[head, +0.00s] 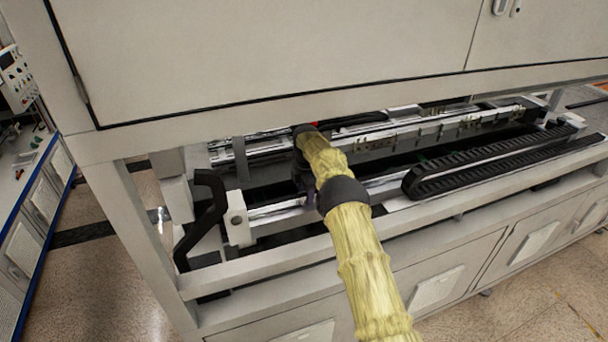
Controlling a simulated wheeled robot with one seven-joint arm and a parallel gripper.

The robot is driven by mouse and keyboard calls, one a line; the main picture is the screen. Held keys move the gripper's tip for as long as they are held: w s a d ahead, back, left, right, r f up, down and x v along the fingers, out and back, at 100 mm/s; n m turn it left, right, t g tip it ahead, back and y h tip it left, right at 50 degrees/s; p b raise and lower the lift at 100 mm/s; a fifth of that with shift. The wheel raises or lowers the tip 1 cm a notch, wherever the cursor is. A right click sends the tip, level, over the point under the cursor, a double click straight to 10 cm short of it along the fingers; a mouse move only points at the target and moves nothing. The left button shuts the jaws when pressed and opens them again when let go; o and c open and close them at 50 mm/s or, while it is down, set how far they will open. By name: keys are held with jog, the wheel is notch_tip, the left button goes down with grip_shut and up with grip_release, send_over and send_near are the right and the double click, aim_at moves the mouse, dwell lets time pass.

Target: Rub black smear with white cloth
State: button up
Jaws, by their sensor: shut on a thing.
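My arm in a yellow sleeve reaches from the bottom of the head view into the opening of the gantry machine. The arm ends at a dark wrist joint above the metal rails. My gripper's fingers are hidden behind and below the sleeve and wrist, so what they hold does not show. I see neither the white cloth nor the black smear. The part of the machine bed (395,165) behind my arm is partly covered by it.
A light cabinet (270,45) overhangs the opening, and a front rail (270,262) runs below it. A black cable chain (480,160) lies to the right. A black bent bracket (207,215) stands at the left. A workbench (32,205) is at far left.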

notch_tip(320, 180, up, 4)
jog(key=shift+w+r, duration=0.1)
jog(key=shift+r, duration=0.1)
jog(key=shift+a+r, duration=0.15)
jog(key=shift+r, duration=1.65)
